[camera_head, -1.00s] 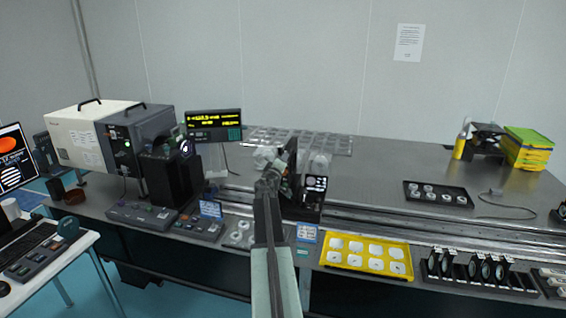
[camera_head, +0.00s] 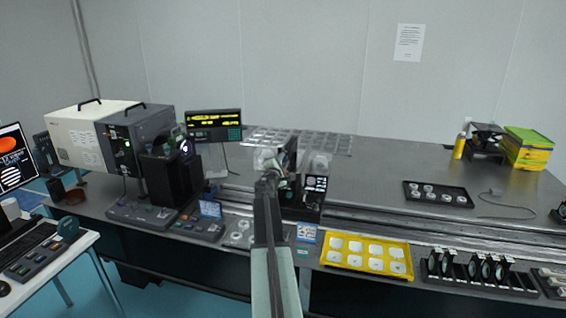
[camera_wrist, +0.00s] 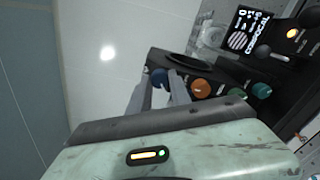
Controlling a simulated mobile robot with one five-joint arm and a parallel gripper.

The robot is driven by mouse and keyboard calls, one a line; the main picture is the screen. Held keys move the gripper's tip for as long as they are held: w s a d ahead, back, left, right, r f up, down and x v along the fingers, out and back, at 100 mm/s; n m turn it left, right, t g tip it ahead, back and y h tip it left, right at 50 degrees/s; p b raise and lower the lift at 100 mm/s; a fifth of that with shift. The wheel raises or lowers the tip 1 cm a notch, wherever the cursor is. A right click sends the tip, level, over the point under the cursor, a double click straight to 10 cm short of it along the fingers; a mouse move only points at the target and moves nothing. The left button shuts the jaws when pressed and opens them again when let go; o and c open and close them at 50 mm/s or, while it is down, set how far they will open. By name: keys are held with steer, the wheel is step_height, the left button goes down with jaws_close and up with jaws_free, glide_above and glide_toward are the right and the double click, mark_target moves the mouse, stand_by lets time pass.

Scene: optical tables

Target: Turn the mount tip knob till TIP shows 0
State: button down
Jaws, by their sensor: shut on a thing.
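The mount (camera_head: 301,208) is a black unit on the rail at the table's middle. In the wrist view its dark panel (camera_wrist: 222,77) carries a dark blue knob (camera_wrist: 159,77), an orange knob (camera_wrist: 201,88), and green and teal knobs (camera_wrist: 262,90). My gripper (camera_wrist: 160,88) is shut on the blue knob, one finger on each side. Knob labels are not readable. In the head view my arm hides the knobs, and my gripper (camera_head: 270,168) is at the mount's left side. A small screen (camera_wrist: 250,30) shows a striped disc and "CONFOCAL"; no TIP value is legible.
A readout with yellow text (camera_head: 213,119) stands behind left, too small to read. A large lamp housing (camera_head: 110,135) is at left. A yellow tray (camera_head: 366,268) lies front right. A black lever (camera_wrist: 272,53) sits beside the small screen.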

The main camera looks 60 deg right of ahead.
steer(key=shift+f+n, duration=0.1)
steer(key=shift+n, duration=1.8)
steer(key=c, duration=1.2)
jaws_free()
steer(key=v, duration=0.8)
